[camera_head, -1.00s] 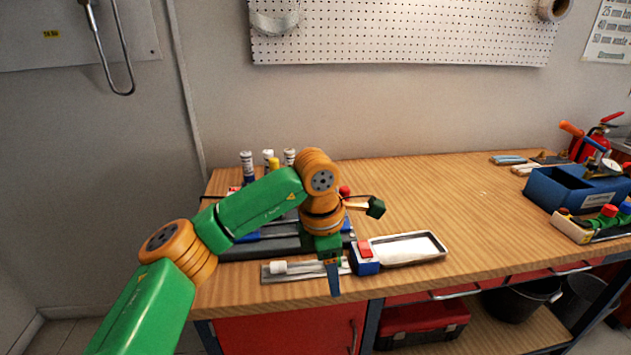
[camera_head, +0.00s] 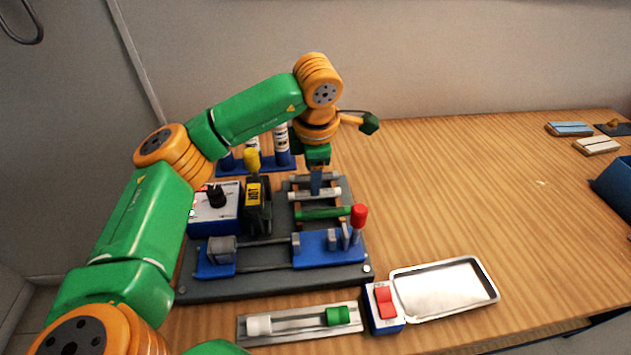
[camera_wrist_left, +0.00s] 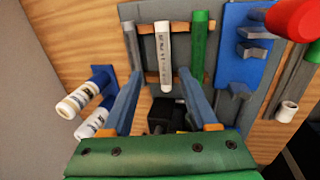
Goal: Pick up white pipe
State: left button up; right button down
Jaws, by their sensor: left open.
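The white pipe (camera_head: 301,195) lies between a grey pipe (camera_head: 327,177) and a green pipe (camera_head: 322,213) on a small wooden-railed rack. In the left wrist view the white pipe (camera_wrist_left: 164,50) shows printed marks. My left gripper (camera_wrist_left: 160,76) is open, with its fingertips on either side of the white pipe's near end. They look apart from it; the exact height gap is unclear. In the head view my left gripper (camera_head: 317,183) points down over the rack and hides part of the pipe. My right gripper is not in view.
A blue clamp fixture (camera_head: 328,254) with a red-topped handle stands in front of the rack. A black-and-yellow heater (camera_head: 257,205) is left of it. White bottles (camera_head: 281,146) stand behind. A metal tray (camera_head: 445,288) lies front right; the table's right middle is clear.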

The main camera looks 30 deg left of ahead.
pick_arm(q)
jog(key=f, duration=0.1)
jog(key=d+f+p, duration=0.1)
jog(key=shift+s+f, duration=0.15)
jog(key=shift+f, duration=0.15)
jog(key=shift+w+x, duration=0.25)
jog(key=shift+x, duration=0.95)
jog(key=shift+w+a, duration=0.1)
jog(key=shift+a, duration=0.1)
jog(key=shift+d+r, duration=0.1)
jog(key=c, duration=0.8)
grip_shut()
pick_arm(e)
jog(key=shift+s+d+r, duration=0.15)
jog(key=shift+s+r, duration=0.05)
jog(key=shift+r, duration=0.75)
pick_arm(q)
jog(key=shift+r, duration=0.1)
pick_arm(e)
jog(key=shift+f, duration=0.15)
